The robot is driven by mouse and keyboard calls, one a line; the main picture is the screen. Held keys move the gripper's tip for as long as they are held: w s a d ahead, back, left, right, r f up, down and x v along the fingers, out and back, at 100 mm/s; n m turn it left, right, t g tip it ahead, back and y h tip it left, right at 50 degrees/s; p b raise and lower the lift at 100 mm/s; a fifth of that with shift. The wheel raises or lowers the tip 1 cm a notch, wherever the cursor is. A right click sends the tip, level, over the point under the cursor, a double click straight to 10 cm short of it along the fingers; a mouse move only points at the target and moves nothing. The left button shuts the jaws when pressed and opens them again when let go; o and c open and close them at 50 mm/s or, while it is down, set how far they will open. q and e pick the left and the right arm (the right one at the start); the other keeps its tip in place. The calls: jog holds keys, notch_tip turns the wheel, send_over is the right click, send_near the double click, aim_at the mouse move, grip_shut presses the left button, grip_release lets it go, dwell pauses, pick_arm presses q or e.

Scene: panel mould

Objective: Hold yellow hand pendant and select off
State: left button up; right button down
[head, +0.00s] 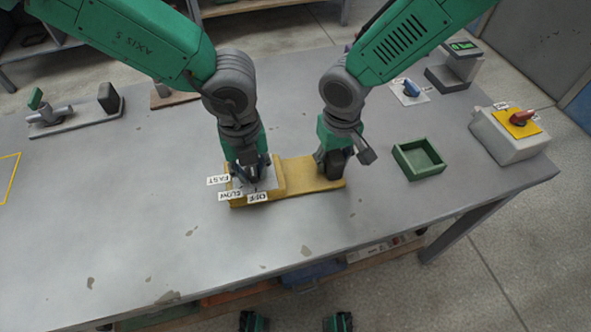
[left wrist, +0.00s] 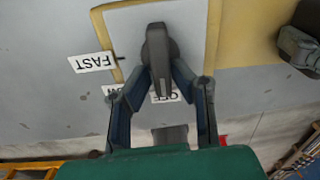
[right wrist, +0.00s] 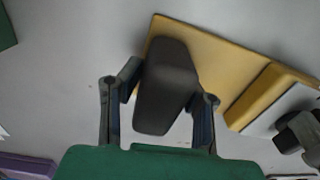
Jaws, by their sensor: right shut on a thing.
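The yellow pendant (head: 303,173) lies on the table, with a pale plate (left wrist: 195,30) at its left end. A grey selector knob (left wrist: 158,55) stands on the plate, with labels FAST (head: 218,180), SLOW (head: 229,196) and OFF (head: 257,197) along the edge. In the left wrist view the knob's lower end overlaps the partly hidden OFF label (left wrist: 168,97). My left gripper (head: 254,182) has its fingers on either side of the knob; contact is unclear. My right gripper (right wrist: 166,90) is shut on the black handle (right wrist: 165,85) at the pendant's right end.
A green tray (head: 419,159) stands right of the pendant. A grey box with a red switch on a yellow plate (head: 518,122) is at the right edge. A blue-knobbed switch (head: 411,90) and a clamp fixture (head: 75,115) stand further back. The table's front left is clear.

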pick_arm(q)
jog(key=shift+o, duration=1.1)
jog(key=shift+a+f, duration=0.1)
jog(key=shift+a, duration=0.35)
pick_arm(e)
jog(key=shift+d+f, duration=0.1)
jog(key=shift+d, duration=0.5)
pick_arm(q)
jog(key=shift+d, duration=0.1)
pick_arm(e)
jog(key=shift+a, duration=0.25)
pick_arm(q)
notch_tip(320, 180, up, 12)
jog(key=shift+w, duration=0.15)
jog(key=shift+d, duration=0.1)
pick_arm(e)
jog(key=shift+w, duration=0.1)
jog(key=c, duration=1.1)
grip_release()
jog(key=shift+o, duration=0.2)
